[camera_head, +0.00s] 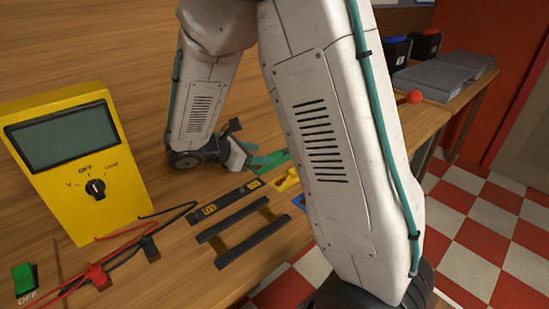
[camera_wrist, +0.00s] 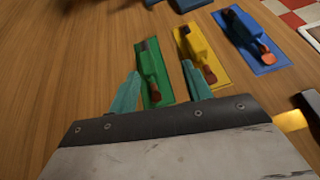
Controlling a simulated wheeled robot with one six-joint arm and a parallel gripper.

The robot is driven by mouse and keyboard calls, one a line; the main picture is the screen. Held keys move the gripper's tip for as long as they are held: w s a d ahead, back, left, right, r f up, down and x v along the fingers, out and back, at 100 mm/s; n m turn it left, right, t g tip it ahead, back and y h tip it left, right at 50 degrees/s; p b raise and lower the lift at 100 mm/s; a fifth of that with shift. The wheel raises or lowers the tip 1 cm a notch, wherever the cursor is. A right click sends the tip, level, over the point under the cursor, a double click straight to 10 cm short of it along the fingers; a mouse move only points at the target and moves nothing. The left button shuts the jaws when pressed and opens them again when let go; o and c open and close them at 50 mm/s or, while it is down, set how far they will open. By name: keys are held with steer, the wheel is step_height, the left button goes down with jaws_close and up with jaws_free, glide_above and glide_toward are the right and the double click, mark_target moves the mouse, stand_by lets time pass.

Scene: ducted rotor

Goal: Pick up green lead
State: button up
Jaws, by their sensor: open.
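The green lead (camera_wrist: 150,64) is a green block with a dark end and a red-brown tip, on a flat green plate on the wooden bench. It shows as a green patch in the head view (camera_head: 274,158), partly hidden by my arm. My gripper (camera_wrist: 161,71) is open, its teal fingers on either side of the green lead in the wrist view. The right finger lies between the green and yellow leads. I cannot tell how high the fingers are above the bench. In the head view my gripper (camera_head: 250,156) is beside the green patch.
A yellow lead (camera_wrist: 196,45) and a blue lead (camera_wrist: 246,38) lie in a row to the right of the green one. A yellow meter (camera_head: 85,160) with red and black wires stands at left. Dark bars (camera_head: 240,228) lie near the bench's front edge.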

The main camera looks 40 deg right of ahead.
mark_target(275, 157)
steer(key=shift+w+a+f+n+t+h, duration=0.1)
steer(key=shift+w+f+n+t+h, duration=0.2)
steer(key=shift+w+f+n, duration=0.7)
steer(key=shift+w+d+f, duration=0.25)
steer(key=shift+f, duration=0.05)
steer(key=x, duration=0.7)
steer(key=shift+d+f, duration=0.1)
steer(key=shift+f, duration=0.1)
jaws_close()
